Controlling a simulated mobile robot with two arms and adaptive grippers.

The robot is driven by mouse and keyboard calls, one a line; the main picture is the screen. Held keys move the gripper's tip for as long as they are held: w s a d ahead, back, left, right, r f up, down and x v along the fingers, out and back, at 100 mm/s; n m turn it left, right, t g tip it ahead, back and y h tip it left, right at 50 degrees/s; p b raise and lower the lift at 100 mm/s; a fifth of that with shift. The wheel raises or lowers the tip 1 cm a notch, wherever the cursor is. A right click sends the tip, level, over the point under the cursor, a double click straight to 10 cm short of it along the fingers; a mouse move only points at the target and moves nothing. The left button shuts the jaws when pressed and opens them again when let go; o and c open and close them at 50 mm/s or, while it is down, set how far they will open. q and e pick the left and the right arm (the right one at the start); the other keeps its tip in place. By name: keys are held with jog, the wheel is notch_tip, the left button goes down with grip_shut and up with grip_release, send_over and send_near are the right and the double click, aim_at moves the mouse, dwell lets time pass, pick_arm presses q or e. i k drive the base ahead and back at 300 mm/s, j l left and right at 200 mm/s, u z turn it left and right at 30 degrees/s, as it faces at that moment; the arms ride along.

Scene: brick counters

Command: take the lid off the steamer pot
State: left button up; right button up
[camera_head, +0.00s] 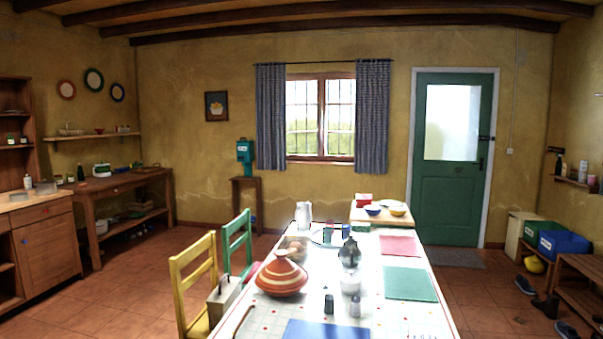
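No thing in the head camera view is clearly a steamer pot, and I cannot tell which vessel is meant. A red and cream striped pot with a cone-shaped top (281,275) stands on the left side of the long table (272,318). A small white round pot (351,284) stands near the middle of the table, with a dark lidded or lantern-like vessel (349,254) behind it. A pale rounded vessel (101,228) sits on the low shelf of the wooden side table at the left wall. Neither of my grippers is in view.
A yellow chair (193,272) and a green chair (238,245) stand along the table's left side. A wooden cabinet (48,250) is at far left. Open tiled floor (120,292) lies between cabinet and chairs. Shoes and a blue crate (564,244) are at right.

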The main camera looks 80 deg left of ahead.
aim_at(51, 188)
jog(key=u, duration=4.3)
jog(key=i, duration=6.6)
jog(key=i+j, duration=0.05)
jog(key=j, duration=0.05)
